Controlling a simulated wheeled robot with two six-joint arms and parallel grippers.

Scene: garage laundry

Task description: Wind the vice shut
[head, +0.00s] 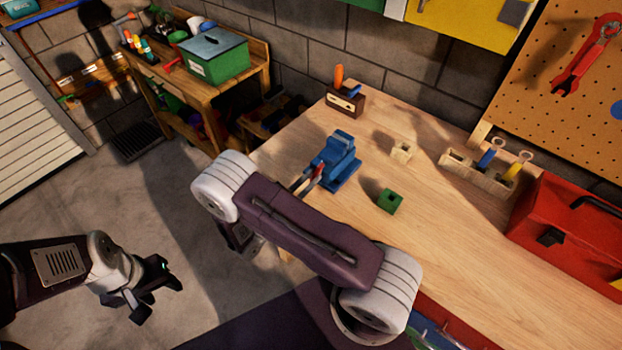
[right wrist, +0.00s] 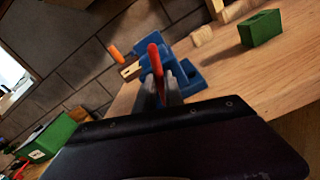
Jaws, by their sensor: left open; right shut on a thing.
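The blue vice (head: 338,158) stands on the wooden workbench near its left edge. In the right wrist view the vice (right wrist: 186,68) is just beyond my fingers. Its red handle (head: 317,174) is at the vice's near end, and it also shows in the right wrist view (right wrist: 155,58). My right gripper (right wrist: 160,85) is shut on the red handle. In the head view my right arm hides most of that gripper. The gap between the vice jaws cannot be made out. My left gripper (head: 152,296) is open and empty above the floor, left of the bench.
A green block (head: 389,201) and a pale wooden block (head: 401,150) lie right of the vice. Behind it stands a small wooden holder (head: 345,101) with an orange-handled tool. A wooden rack (head: 478,170) and a red toolbox (head: 570,232) are further right.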

